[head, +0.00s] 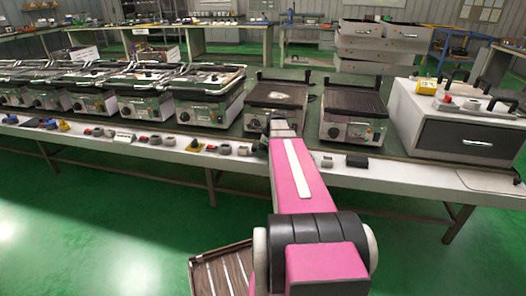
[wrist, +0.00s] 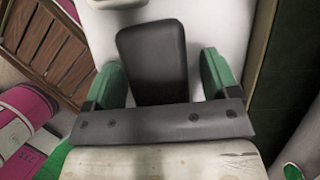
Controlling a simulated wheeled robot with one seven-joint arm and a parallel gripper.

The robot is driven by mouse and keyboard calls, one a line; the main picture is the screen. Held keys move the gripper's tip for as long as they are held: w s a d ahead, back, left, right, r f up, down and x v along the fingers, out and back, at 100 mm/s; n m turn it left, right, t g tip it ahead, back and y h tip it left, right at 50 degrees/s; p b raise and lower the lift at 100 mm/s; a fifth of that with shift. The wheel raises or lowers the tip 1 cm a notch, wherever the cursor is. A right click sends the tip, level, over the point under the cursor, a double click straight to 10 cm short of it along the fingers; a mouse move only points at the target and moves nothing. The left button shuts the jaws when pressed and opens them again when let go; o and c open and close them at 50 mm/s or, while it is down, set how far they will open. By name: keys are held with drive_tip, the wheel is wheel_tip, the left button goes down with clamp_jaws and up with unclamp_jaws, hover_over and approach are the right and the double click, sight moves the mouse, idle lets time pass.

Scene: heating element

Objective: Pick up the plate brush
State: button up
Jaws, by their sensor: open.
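In the wrist view a dark, round-cornered block (wrist: 152,50) lies between the two green fingers of my gripper (wrist: 160,62). It is probably the plate brush, though no bristles show and I cannot be sure. The fingers are spread, with a gap showing on each side of the block. The block's lower end is hidden behind the dark bolted bar. In the head view my pink arm reaches to the front edge of the table (head: 400,173) and hides the gripper's fingers and whatever lies beneath them.
Contact grills stand in a row behind, one (head: 352,113) just right of my arm. A small black block (head: 357,160) and grey round parts (head: 225,149) line the front edge. A grey drawer box (head: 465,135) stands right. A brown slatted surface (wrist: 50,50) shows in the wrist view.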

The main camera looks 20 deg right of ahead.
drive_tip(key=c, duration=1.1)
drive_tip(key=shift+o, duration=0.2)
drive_tip(key=shift+r, duration=0.15)
drive_tip(key=shift+r, duration=0.65)
wheel_tip(320, 180, up, 3)
drive_tip(key=shift+f, duration=0.2)
drive_tip(key=s+a+r, duration=0.7)
drive_tip(key=a, duration=0.1)
drive_tip(key=shift+s+a, duration=0.35)
drive_tip(key=shift+s, duration=0.05)
